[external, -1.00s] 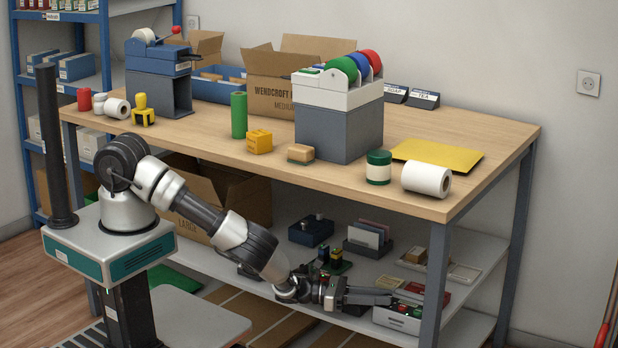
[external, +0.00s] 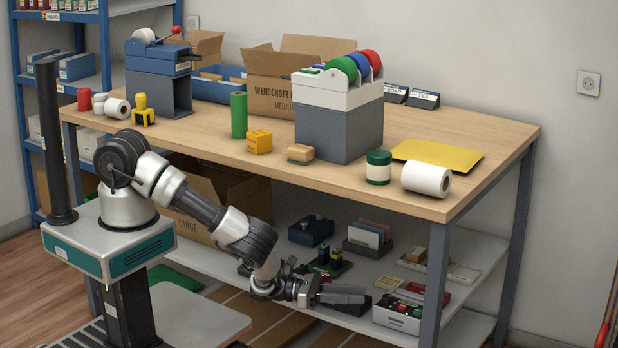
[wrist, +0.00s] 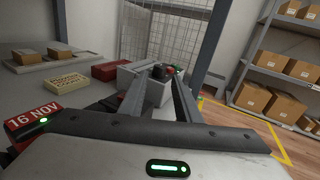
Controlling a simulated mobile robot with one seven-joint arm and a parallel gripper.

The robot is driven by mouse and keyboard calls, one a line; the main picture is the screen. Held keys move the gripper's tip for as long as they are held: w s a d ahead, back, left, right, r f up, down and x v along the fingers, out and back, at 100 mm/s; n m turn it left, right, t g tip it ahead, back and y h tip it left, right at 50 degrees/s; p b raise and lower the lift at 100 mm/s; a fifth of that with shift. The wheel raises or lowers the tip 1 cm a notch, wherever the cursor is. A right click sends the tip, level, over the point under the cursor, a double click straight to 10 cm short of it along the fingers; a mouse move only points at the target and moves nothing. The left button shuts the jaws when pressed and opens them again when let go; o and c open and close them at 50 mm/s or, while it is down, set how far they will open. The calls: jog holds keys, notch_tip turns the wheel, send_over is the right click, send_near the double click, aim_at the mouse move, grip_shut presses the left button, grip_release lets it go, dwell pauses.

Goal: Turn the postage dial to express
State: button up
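I cannot make out a postage dial for certain in either view. A blue machine (external: 158,62) with a red-knobbed lever and a white roll stands at the counter's back left; no dial markings are readable on it. My gripper (external: 352,294) is low in front of the lower shelf, pointing right. In the wrist view its two fingers (wrist: 158,88) are spread apart with nothing held. A white bin (wrist: 150,93) with dark items lies beyond the fingertips. A red block marked "16 NOV" (wrist: 32,125) is at the left, partly hidden by my gripper.
The counter (external: 470,165) is above my gripper, and its front right leg (external: 436,285) stands right of it. The white bin (external: 397,318), a card holder (external: 368,240) and a dark blue box (external: 310,231) are on the lower shelf. A grey-and-white dispenser (external: 338,125) stands on the counter.

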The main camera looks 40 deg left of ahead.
jog(key=v, duration=0.4)
jog(key=shift+s+a, duration=0.15)
jog(key=shift+a, duration=0.25)
jog(key=s+d+r+n+t+y+b, duration=0.2)
jog(key=d+r+n+t+y, duration=0.3)
jog(key=d+r+t, duration=0.5)
jog(key=s+d+f+n+y, duration=0.2)
jog(key=s+n+y, duration=0.2)
jog(key=s+y, duration=0.2)
jog(key=s+d+f+n+y, duration=0.2)
jog(key=s+f+n+y, duration=0.15)
jog(key=s+y, duration=0.25)
jog(key=n, duration=0.1)
send_near(385, 299)
jog(key=w+b, duration=0.1)
jog(key=w, duration=0.3)
jog(key=w+b, duration=0.2)
jog(key=w, duration=0.2)
jog(key=shift+w+a+f, duration=0.15)
jog(key=shift+w, duration=0.15)
